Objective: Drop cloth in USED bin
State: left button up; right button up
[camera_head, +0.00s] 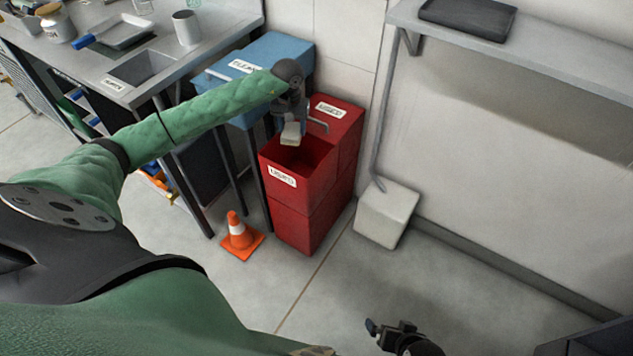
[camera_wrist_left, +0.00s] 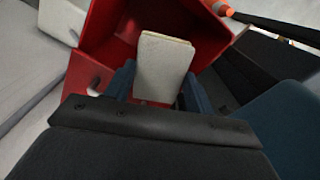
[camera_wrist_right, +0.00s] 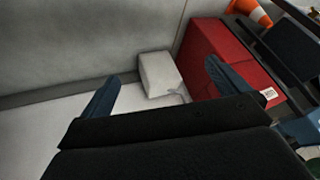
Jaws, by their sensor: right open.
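The red USED bin (camera_head: 290,192) stands on the floor with its top open, a white USED label on its front. My left gripper (camera_head: 292,128) is over the opening, pointing down. It holds a folded pale cloth (camera_head: 291,134) between its fingers. In the left wrist view the cloth (camera_wrist_left: 162,66) sits between the two blue-grey fingers, with the red bin interior (camera_wrist_left: 112,30) behind it. My right gripper (camera_head: 385,330) is low at the bottom of the head view, away from the bin. In the right wrist view its fingers (camera_wrist_right: 160,88) are wide apart and empty.
A blue CLEAN bin (camera_head: 275,58) stands left of the red bin, beside a metal workbench (camera_head: 60,65). An orange cone (camera_head: 240,236) is on the floor in front. A white block (camera_head: 386,214) sits right of the bin, under a wall shelf (camera_head: 560,50). The floor in front is mostly clear.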

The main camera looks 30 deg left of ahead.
pick_arm(q)
jog(key=o, duration=0.5)
jog(key=shift+c, duration=0.2)
pick_arm(e)
jog(key=shift+f, duration=0.1)
pick_arm(q)
jog(key=shift+r, duration=0.3)
notch_tip(320, 180, up, 7)
jog(key=shift+r+b, duration=0.1)
jog(key=shift+b, duration=0.5)
pick_arm(e)
jog(key=f, duration=0.5)
jog(key=shift+w+a, duration=0.15)
jog(key=shift+w, duration=0.05)
